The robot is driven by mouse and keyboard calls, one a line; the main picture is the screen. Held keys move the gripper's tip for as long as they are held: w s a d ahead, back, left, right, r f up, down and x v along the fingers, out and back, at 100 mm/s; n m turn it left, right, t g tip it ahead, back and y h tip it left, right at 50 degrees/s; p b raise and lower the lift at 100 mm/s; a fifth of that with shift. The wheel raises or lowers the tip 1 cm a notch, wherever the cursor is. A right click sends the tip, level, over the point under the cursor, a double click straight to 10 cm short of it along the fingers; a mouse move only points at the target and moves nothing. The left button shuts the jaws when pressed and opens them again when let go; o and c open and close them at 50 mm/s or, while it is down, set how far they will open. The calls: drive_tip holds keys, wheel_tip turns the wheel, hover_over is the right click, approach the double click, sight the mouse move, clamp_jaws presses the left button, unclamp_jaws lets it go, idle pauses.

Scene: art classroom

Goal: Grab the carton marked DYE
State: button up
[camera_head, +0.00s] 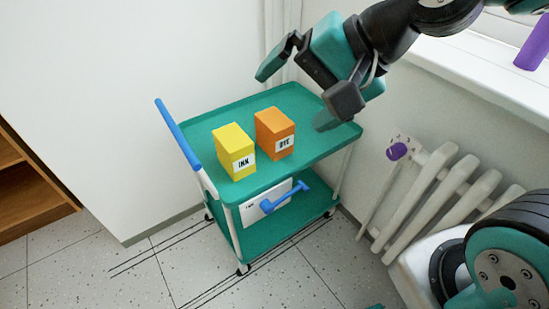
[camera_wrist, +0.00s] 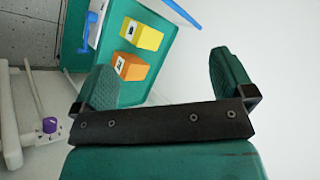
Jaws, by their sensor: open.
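The orange carton marked DYE (camera_head: 275,132) stands upright on the top shelf of a green cart (camera_head: 293,96). The yellow carton marked INK (camera_head: 234,151) stands just left of it, with a small gap. My gripper (camera_head: 292,95) is open and empty, above the cart, up and to the right of the orange carton. In the wrist view my gripper (camera_wrist: 170,84) shows its two fingers spread wide.
The cart has a blue handle (camera_head: 178,133) on its left. Its lower shelf (camera_head: 262,240) bears a white box (camera_head: 252,212) and a blue hammer-shaped object (camera_head: 285,198). A white radiator (camera_head: 440,190) with a purple knob (camera_head: 397,151) stands to the right. A white wall is behind.

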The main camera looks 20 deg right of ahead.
drive_tip(key=w+d+f+m+t+y+b, duration=0.1)
drive_tip(key=w+d+f+m+t+b, duration=0.2)
drive_tip(key=f+m+b, duration=0.6)
drive_tip(key=w+d+f+m+t+b, duration=0.1)
drive_tip(key=w+f+m+t+b, duration=0.3)
drive_tip(key=f+b, duration=0.7)
drive_tip(key=m+t+h+b, duration=0.3)
drive_tip(key=m+t+b, duration=0.3)
drive_tip(key=m+b, duration=0.8)
approach(284, 135)
drive_tip(key=p+x, duration=0.6)
drive_tip(key=x, duration=0.2)
drive_tip(key=shift+s+r+p, duration=0.1)
drive_tip(key=shift+r+p, duration=0.05)
drive_tip(key=shift+p, duration=0.15)
drive_tip(key=shift+w+a, duration=0.2)
drive_tip(key=shift+w, duration=0.3)
drive_tip(key=p+x, duration=0.3)
drive_tip(key=x, duration=0.1)
drive_tip(key=shift+w+d, duration=0.1)
drive_tip(key=shift+w, duration=0.2)
drive_tip(key=shift+w+f, duration=0.25)
drive_tip(key=c, duration=0.9)
drive_tip(key=shift+c, duration=1.2)
